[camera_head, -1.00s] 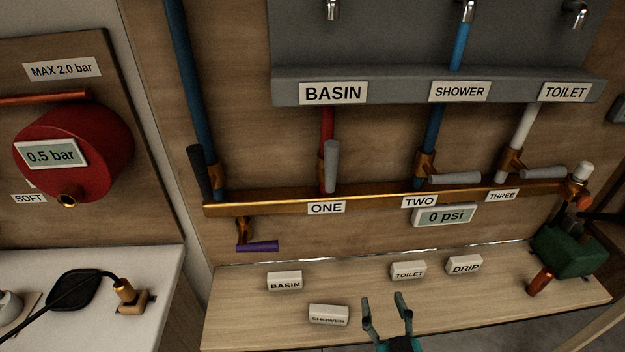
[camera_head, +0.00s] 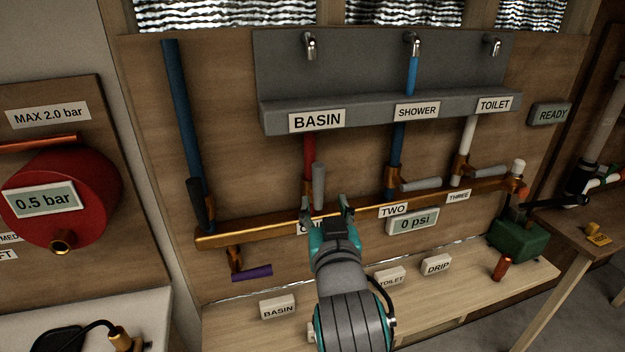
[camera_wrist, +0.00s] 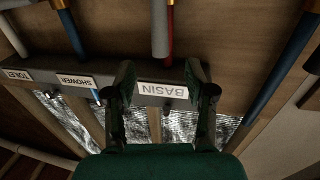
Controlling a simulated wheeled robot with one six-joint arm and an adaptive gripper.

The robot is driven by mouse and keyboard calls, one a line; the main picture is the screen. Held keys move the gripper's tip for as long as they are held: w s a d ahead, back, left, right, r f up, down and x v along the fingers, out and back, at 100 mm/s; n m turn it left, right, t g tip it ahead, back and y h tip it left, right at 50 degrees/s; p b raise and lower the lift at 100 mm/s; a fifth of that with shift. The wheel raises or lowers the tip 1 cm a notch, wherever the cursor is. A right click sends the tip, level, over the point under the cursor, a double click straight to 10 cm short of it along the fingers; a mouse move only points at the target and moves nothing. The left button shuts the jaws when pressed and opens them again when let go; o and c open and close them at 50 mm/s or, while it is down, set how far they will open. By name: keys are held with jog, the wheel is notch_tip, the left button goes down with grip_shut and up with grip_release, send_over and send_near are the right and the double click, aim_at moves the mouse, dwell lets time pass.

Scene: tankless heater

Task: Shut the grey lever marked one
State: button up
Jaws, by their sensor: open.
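The grey lever marked one (camera_head: 319,186) stands upright beside the red pipe (camera_head: 309,150), above the brass manifold (camera_head: 250,230). Its ONE label (camera_head: 303,228) is mostly hidden by my gripper. My gripper (camera_head: 326,207) is open and empty, fingers pointing up, just in front of the lever's lower part in the head view; whether it touches cannot be told. In the wrist view, which is upside down, the lever (camera_wrist: 160,30) hangs at top centre, beyond and between the spread fingertips (camera_wrist: 160,78), with a visible gap.
The grey levers at TWO (camera_head: 420,184) and THREE (camera_head: 490,171) lie sideways. A dark lever (camera_head: 196,203) stands at left and a purple lever (camera_head: 252,272) hangs below the manifold. A gauge (camera_head: 412,221) reads 0 psi. The grey BASIN ledge (camera_head: 375,112) juts out above.

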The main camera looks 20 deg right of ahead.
aim_at(319, 180)
jog(key=w, duration=0.3)
jog(key=w+d, duration=0.1)
jog(key=w, duration=0.3)
jog(key=w+d, duration=0.1)
jog(key=w, duration=0.2)
jog(key=shift+w, duration=0.25)
grip_shut()
